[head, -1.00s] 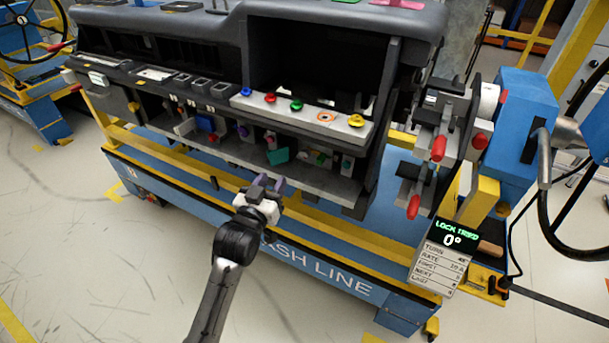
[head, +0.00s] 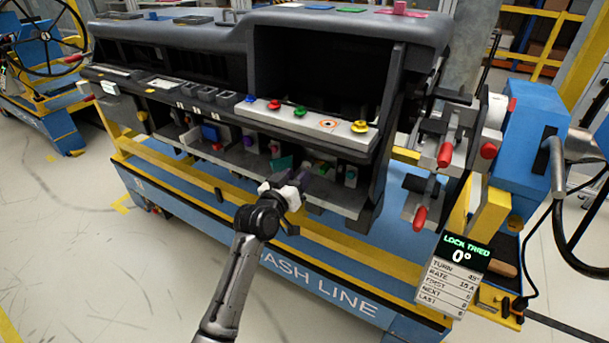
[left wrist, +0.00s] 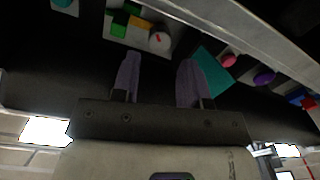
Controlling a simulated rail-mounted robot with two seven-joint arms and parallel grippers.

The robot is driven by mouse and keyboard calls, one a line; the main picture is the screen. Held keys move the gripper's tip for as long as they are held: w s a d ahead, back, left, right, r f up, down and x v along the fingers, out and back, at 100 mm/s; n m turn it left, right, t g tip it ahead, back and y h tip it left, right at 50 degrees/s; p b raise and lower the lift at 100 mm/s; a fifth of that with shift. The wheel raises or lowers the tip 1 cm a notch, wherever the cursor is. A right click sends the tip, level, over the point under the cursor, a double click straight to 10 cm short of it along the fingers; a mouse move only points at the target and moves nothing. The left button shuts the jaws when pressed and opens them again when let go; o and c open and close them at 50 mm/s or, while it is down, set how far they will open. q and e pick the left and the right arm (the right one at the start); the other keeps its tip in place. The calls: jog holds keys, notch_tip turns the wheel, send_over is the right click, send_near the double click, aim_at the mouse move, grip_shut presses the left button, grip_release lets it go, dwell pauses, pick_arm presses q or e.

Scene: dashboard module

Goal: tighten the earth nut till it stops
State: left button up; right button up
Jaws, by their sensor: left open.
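I cannot pick out the earth nut for certain. In the left wrist view a round pale part (left wrist: 159,40) with a red mark sits beside green and yellow blocks (left wrist: 126,20), just beyond my fingers; I cannot tell if it is the nut. My left gripper (head: 287,178) is at the front of the dashboard module's lower shelf (head: 240,157). In the left wrist view its two grey-purple fingers (left wrist: 158,78) are apart with nothing between them. My right gripper is not in view.
A teal block (left wrist: 214,70) is close to the right finger. Pink (left wrist: 229,61) and purple (left wrist: 264,77) knobs lie further right. A ledge with coloured buttons (head: 300,112) overhangs the shelf. A yellow rail (head: 330,237) runs below. A sign (head: 455,270) reads "LOCK TRIED 0°".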

aim_at(307, 165)
pick_arm(q)
jog(key=b+x, duration=0.1)
jog(key=x, duration=0.2)
jog(key=shift+w+d+f+b, duration=0.1)
jog(key=shift+w+d+b, duration=0.05)
jog(key=shift+w+b, duration=0.15)
jog(key=shift+w+d, duration=0.15)
jog(key=shift+w, duration=0.25)
jog(key=c, duration=0.7)
